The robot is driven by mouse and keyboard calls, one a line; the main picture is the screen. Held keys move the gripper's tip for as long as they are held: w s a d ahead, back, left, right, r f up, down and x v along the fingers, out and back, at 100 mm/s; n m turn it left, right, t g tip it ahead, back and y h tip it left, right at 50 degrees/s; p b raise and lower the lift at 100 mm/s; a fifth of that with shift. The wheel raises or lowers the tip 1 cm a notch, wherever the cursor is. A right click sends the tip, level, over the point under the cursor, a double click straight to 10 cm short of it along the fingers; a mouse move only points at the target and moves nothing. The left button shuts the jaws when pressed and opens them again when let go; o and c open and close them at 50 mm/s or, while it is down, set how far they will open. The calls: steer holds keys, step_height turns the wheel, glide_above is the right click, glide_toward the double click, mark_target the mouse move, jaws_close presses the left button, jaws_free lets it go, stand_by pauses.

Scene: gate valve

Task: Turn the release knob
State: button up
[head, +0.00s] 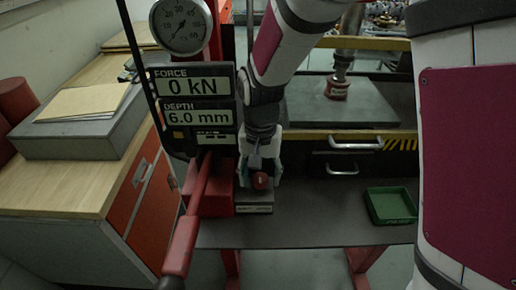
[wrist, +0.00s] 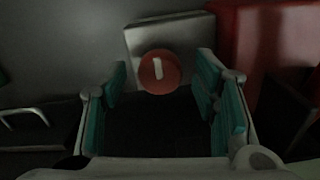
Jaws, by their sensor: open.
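The release knob (wrist: 160,72) is round and red with a white bar mark that stands nearly upright. It sits on the face of a light grey block in the wrist view. In the head view the red knob (head: 262,181) shows low beside the red press. My gripper (wrist: 160,98) is open, with a teal-padded finger on each side of the knob and a gap to both. In the head view my gripper (head: 259,172) points down around the knob. I cannot tell whether the fingertips reach the knob's depth.
The display panel (head: 195,100) reads 0 kN and 6.0 mm, with a dial gauge (head: 181,24) above. A red lever (head: 188,228) juts toward the front left. A green tray (head: 391,205) lies on the dark bench (head: 310,225) at right. The bench between is clear.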

steer(key=shift+f, duration=0.1)
steer(key=c, duration=1.2)
